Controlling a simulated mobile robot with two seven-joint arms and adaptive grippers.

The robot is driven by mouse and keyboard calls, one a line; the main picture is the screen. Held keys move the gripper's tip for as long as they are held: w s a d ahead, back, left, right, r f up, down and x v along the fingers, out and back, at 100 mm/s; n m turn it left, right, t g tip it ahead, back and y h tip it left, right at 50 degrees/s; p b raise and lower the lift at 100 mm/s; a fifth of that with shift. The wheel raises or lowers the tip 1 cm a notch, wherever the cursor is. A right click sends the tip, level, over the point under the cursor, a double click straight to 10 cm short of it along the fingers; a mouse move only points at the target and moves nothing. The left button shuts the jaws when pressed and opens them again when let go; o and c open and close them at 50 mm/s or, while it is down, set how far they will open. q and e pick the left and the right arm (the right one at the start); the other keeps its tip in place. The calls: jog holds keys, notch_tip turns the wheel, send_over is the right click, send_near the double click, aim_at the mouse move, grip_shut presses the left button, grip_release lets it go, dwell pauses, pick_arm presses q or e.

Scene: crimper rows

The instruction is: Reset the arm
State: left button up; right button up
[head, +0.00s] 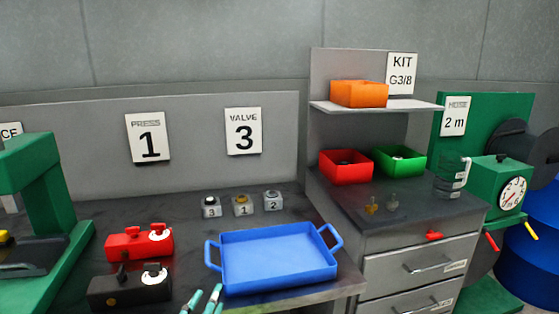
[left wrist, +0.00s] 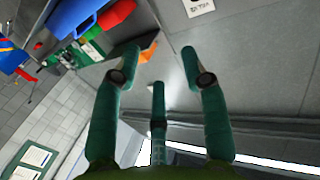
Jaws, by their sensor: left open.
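My left gripper (head: 204,300) shows only as teal fingertips at the bottom edge of the head view, in front of the blue tray's left corner. In the left wrist view the same gripper (left wrist: 160,62) has its teal fingers spread apart, with nothing between them. The blue tray (head: 280,258) sits empty on the dark bench. My right gripper is in neither view.
A red box (head: 140,243) and a black box (head: 130,288) stand left of the tray. Three numbered blocks (head: 242,205) sit behind it. A green press (head: 45,190) is at left. Red (head: 345,172) and green bins (head: 402,165) stand on the right cabinet.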

pick_arm(q)
jog(key=s+a+f+n+g+y, duration=0.1)
jog(key=s+a+f+g, duration=0.1)
jog(key=s+f+g, duration=0.4)
jog(key=s+a+f+g+y, duration=0.1)
jog(key=s+a+f+y, duration=0.15)
jog(key=s+f, duration=0.45)
jog(key=s+a+f+g+h, duration=0.1)
jog(key=s+f+g, duration=0.7)
jog(key=s, duration=0.4)
jog(key=s+f+m, duration=0.1)
jog(key=s+f, duration=0.1)
jog(key=f, duration=1.1)
jog(key=s+f, duration=0.2)
jog(key=f, duration=1.1)
jog(key=s+a+f+g, duration=0.1)
jog(key=s+a+f, duration=0.2)
jog(key=s+f, duration=0.9)
jog(key=s, duration=0.2)
jog(key=shift+s+f, duration=0.3)
jog(key=shift+s, duration=0.05)
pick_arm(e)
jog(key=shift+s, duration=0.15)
pick_arm(q)
jog(key=shift+a, duration=0.1)
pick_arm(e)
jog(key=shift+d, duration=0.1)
